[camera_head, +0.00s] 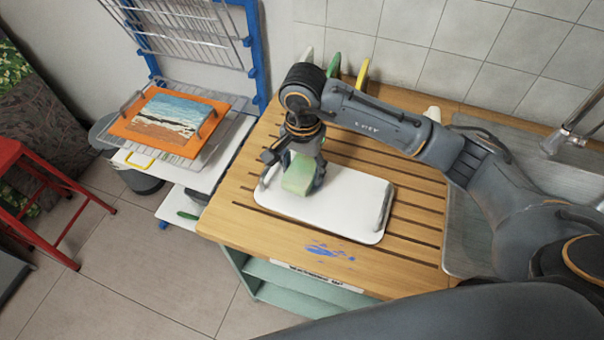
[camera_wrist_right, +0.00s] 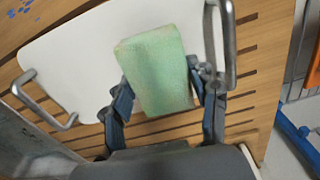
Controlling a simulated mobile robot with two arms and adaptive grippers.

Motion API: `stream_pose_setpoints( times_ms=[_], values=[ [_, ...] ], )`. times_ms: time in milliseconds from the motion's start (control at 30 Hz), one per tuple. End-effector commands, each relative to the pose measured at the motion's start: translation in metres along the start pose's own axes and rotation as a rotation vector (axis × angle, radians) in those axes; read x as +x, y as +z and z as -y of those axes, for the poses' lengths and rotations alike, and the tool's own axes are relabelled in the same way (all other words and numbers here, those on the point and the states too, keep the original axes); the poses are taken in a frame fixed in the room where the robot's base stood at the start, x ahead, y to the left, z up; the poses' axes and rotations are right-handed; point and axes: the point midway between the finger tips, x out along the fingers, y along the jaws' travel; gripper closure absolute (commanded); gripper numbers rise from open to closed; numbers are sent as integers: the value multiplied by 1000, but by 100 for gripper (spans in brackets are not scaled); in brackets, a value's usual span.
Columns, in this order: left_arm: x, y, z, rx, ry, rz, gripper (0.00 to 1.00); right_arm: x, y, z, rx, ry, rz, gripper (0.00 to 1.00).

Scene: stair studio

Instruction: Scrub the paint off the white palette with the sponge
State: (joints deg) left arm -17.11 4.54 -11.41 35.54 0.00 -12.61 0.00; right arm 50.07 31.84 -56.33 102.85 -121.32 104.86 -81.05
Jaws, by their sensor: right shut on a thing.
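The white palette (camera_head: 335,212) lies flat on the slatted wooden counter. It has a metal handle at each short end, and its visible surface looks white; the part under the sponge and gripper is hidden. My right gripper (camera_head: 300,172) is over the palette's left end, shut on the green sponge (camera_head: 299,174). In the right wrist view the sponge (camera_wrist_right: 157,70) sits between the two fingers, over the white palette (camera_wrist_right: 80,55). I cannot tell whether the sponge touches the palette. My left gripper is not in view.
Blue paint smears (camera_head: 328,251) mark the counter in front of the palette. A metal sink (camera_head: 470,225) is at the right with a tap (camera_head: 572,133). A rack at the left holds a painting on an orange board (camera_head: 130,124). A red stool (camera_head: 45,180) stands far left.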

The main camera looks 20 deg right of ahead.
Motion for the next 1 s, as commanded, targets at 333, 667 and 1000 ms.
stream_pose_setpoints(
  times_ms=[333, 667, 1000],
  values=[
    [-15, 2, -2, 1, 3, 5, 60, -33, -5, -1, 11, 3, -1, 71],
    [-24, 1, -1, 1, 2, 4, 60, -57, -7, -2, 19, 5, 1, 71],
    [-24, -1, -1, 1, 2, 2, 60, -57, -7, -2, 20, 5, 1, 71]
  ],
)
